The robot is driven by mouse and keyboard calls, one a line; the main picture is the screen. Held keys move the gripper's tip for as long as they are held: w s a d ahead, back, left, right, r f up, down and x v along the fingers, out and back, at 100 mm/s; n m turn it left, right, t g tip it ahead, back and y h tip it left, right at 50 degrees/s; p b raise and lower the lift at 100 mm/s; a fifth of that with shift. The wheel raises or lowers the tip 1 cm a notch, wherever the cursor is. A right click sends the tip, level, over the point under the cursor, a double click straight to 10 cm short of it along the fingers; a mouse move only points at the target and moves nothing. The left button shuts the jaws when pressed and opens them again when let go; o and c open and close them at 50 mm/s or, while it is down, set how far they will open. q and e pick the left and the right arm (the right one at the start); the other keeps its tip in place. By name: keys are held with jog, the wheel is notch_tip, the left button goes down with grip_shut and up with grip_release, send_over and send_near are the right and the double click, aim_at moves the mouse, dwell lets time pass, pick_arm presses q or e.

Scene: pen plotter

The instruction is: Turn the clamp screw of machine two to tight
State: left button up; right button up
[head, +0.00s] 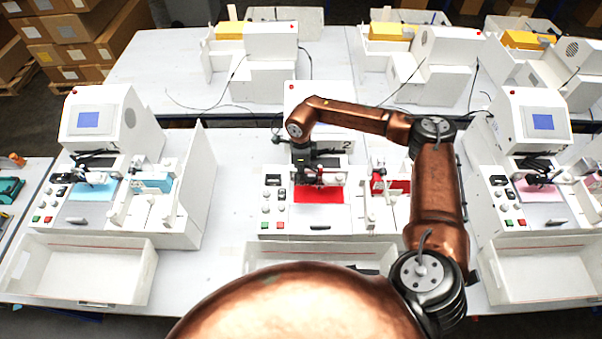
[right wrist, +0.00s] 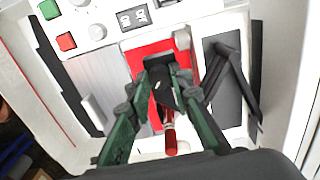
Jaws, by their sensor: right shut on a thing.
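Machine two (head: 315,227), marked "2", stands in the middle with a red sheet (head: 318,195) on its bed. My right arm reaches over it, and my right gripper (head: 306,174) points down at the pen carriage above the sheet. In the right wrist view its green fingers (right wrist: 166,75) come together around a dark part (right wrist: 160,92) of the carriage. The clamp screw itself is hidden between or behind the fingertips, so its turn cannot be read. A red pen (right wrist: 170,138) shows below the fingers. My left gripper is not in view.
A similar machine with a blue sheet (head: 92,191) stands left, and one with a pink sheet (head: 537,191) right. Red and green buttons (right wrist: 66,41) sit at machine two's control panel. An open white tray (head: 80,273) lies before the left machine. More machines stand behind.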

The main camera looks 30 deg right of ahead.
grip_shut()
jog(key=shift+f+m+b, duration=0.1)
jog(key=shift+m+b, duration=0.45)
jog(key=shift+m, duration=0.15)
jog(key=m+b, duration=0.2)
jog(key=m, duration=0.1)
jog(key=m+b, duration=0.2)
jog(key=m, duration=0.3)
jog(key=m+b, duration=0.2)
jog(key=m, duration=0.3)
jog(key=m+b, duration=0.1)
jog(key=m, duration=0.4)
jog(key=shift+m, duration=0.4)
